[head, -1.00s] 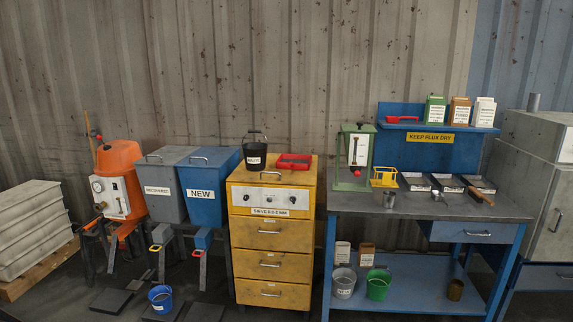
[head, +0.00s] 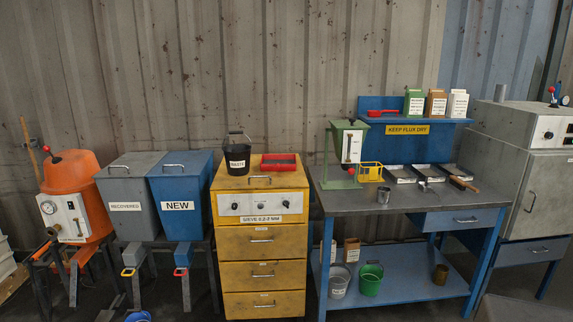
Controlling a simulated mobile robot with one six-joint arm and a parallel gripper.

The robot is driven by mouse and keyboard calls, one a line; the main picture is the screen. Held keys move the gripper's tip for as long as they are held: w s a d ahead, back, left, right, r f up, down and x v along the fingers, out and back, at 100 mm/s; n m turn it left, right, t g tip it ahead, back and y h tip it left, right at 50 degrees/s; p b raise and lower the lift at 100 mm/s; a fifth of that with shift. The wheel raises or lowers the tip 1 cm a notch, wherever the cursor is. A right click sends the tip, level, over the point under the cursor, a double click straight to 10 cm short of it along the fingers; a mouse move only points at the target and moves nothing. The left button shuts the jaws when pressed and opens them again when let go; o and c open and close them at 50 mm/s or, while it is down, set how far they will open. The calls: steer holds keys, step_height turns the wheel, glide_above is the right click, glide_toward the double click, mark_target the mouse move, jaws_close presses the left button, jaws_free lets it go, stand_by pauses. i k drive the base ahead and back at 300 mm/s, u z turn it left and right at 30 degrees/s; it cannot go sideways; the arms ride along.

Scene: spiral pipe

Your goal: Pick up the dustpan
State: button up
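A small red scoop-shaped thing with a handle (head: 383,113) lies on the blue shelf above the workbench, at the left end. It may be the dustpan, but it is too small to be sure. A red open tray (head: 279,168) lies on top of the yellow sieve cabinet (head: 262,240), beside a black bucket (head: 237,160). My gripper is not in view.
The blue-framed workbench (head: 395,204) holds a green stand (head: 346,150), a yellow holder, a metal cup and several grey trays. Blue and grey bins (head: 183,203) stand left of the cabinet. A grey furnace (head: 520,190) stands right. Grey and green buckets sit on the bench's lower shelf.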

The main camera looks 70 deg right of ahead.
mark_target(269, 162)
steer(key=z, duration=0.45)
steer(key=i, duration=0.9)
steer(key=z, duration=0.4)
